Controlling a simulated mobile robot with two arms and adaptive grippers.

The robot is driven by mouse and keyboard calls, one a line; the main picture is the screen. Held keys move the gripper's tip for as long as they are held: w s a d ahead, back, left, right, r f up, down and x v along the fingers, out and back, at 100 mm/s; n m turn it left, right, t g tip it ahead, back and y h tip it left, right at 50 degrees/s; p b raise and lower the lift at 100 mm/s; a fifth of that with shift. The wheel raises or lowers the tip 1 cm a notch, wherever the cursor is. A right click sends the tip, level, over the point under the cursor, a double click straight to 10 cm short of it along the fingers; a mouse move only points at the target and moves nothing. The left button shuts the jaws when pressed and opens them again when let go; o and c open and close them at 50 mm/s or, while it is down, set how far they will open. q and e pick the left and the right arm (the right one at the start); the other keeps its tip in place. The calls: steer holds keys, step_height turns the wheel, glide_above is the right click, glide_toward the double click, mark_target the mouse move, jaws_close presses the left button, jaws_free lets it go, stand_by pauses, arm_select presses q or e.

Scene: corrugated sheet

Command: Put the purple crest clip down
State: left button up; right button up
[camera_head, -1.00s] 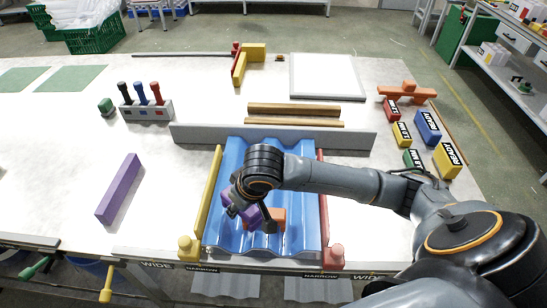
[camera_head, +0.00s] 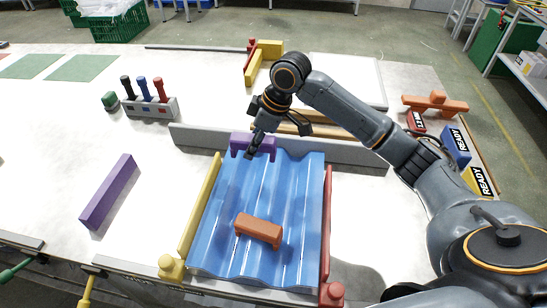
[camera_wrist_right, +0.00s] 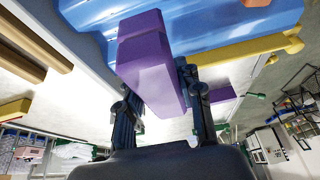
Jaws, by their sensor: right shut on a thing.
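The purple crest clip (camera_head: 239,145) is at the far end of the blue corrugated sheet (camera_head: 225,215), close to the grey rail. My right gripper (camera_head: 257,143) is shut on it from above. In the right wrist view the clip (camera_wrist_right: 147,60) sits between the two fingers (camera_wrist_right: 165,108), with the blue sheet behind it. I cannot tell whether the clip touches the sheet. An orange clip (camera_head: 258,228) lies across the ridges nearer the front. My left gripper is not in view.
A grey rail (camera_head: 350,152) runs behind the sheet. A yellow bar (camera_head: 201,205) and a red bar (camera_head: 327,225) flank it. A purple bar (camera_head: 108,192) lies on the left, with clear table around it. A tool holder (camera_head: 150,108) and wooden bars (camera_head: 335,131) stand farther back.

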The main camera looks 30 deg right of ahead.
glide_above(269, 165)
steer(key=f, duration=0.3)
steer(key=s+f, duration=0.1)
steer(key=f, duration=0.1)
steer(key=shift+a, duration=0.15)
steer(key=shift+w+d+f, duration=0.1)
steer(key=shift+d+f, duration=0.1)
steer(key=shift+f, duration=0.05)
steer(key=f, duration=0.2)
steer(key=d+f+p, duration=0.1)
steer(key=f, duration=0.1)
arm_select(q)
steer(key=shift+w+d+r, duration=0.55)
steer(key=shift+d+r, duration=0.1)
arm_select(e)
steer(key=shift+w+a, duration=0.1)
steer(key=shift+f, duration=0.1)
steer(key=shift+f, duration=0.1)
